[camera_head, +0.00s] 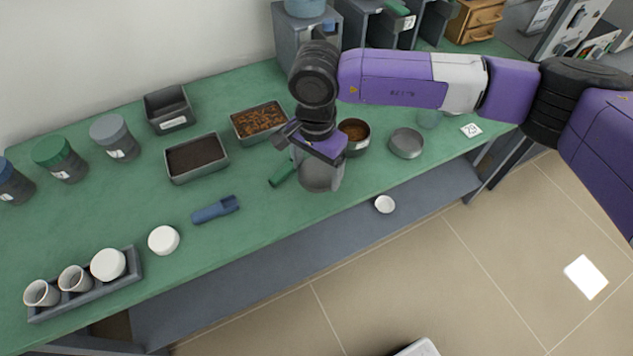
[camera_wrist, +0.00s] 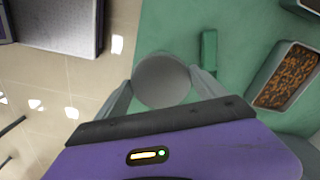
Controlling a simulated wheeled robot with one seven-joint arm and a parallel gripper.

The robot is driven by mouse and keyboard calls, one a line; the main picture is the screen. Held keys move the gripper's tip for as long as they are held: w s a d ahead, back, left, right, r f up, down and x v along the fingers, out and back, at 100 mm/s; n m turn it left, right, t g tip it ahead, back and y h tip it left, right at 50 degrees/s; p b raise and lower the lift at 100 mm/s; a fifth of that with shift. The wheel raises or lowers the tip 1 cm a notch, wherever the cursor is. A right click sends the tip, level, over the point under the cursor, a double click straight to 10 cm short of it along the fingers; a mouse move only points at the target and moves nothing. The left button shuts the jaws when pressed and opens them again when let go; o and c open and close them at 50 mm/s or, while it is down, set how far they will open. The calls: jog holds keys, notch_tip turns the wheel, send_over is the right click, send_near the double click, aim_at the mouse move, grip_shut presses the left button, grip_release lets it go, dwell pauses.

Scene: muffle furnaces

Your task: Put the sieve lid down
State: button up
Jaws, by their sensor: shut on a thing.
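The sieve lid (camera_wrist: 162,80) is a round, plain grey disc held between the two fingers of my gripper (camera_wrist: 163,84) in the wrist view. In the head view the lid (camera_head: 320,179) hangs under my gripper (camera_head: 316,160), above the front part of the green bench (camera_head: 270,230). I cannot tell how high it is above the top. Just behind my gripper stands a round metal sieve (camera_head: 354,122) with brown material in it, partly hidden by the wrist. An empty-looking round grey pan (camera_head: 406,143) stands to its right.
A green-handled tool (camera_head: 283,171) lies just left of the lid. A tray of brown pieces (camera_head: 258,108) and a dark-filled tray (camera_head: 196,144) stand behind. A blue scoop (camera_head: 215,210) lies to the left. A small white dish (camera_head: 385,204) shows below the bench's front edge.

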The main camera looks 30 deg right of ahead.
aim_at(316, 186)
jog(key=shift+f+p, duration=0.3)
jog(key=shift+f, duration=2.95)
jog(key=shift+f, duration=0.1)
jog(key=o, duration=1.4)
jog(key=shift+c, duration=0.2)
